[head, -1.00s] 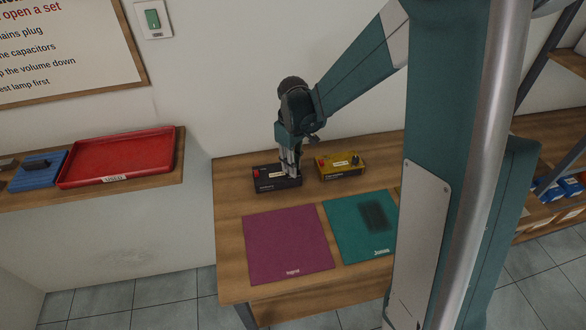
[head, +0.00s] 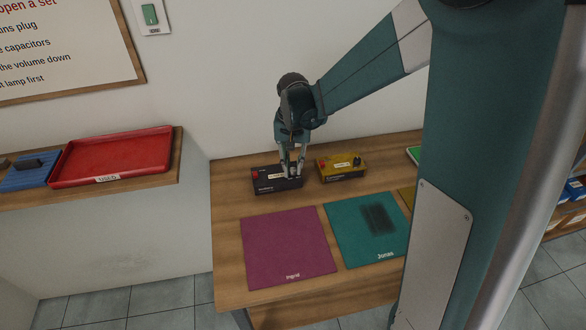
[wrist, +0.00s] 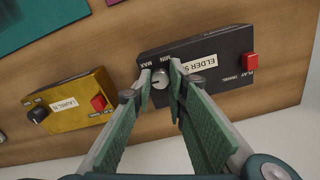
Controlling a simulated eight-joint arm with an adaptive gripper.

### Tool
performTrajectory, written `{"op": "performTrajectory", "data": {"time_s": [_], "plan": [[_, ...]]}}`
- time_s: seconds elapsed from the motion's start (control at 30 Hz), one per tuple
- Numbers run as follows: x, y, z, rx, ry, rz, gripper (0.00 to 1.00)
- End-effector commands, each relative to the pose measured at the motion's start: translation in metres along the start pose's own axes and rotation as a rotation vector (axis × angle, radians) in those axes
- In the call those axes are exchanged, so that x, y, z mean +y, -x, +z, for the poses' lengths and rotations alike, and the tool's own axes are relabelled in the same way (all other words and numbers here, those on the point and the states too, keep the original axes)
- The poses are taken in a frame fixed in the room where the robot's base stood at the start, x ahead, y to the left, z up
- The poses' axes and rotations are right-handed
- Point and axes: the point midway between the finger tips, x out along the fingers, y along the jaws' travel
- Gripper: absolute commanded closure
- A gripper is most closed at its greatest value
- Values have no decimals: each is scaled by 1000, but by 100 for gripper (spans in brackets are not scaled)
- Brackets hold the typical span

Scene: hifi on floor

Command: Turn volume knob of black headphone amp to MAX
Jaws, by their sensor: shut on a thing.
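The black headphone amp (head: 265,184) stands at the back left of the wooden table. It also shows in the wrist view (wrist: 232,50), with a red switch, a white label and MIN and MAX marks. Its silvery volume knob (wrist: 160,78) sits at the end of the box near those marks. My gripper (wrist: 162,75) comes down from above with one fingertip on each side of the knob, shut on it. The fingers hide the knob's edges, and I cannot read its exact setting. In the head view my gripper (head: 289,174) covers the knob.
A yellow amp (head: 342,168) with a black knob and a red switch stands just right of the black one. A purple mat (head: 288,246) and a teal mat (head: 366,227) lie in front. A red tray (head: 112,157) rests on the left shelf.

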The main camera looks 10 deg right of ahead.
Motion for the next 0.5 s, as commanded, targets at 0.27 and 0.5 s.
{"op": "performTrajectory", "data": {"time_s": [0.27, 0.5], "plan": [[0, -1, 0, 0, -242, 0, 96], [0, 0, 1, 0, -387, 0, 96]]}}
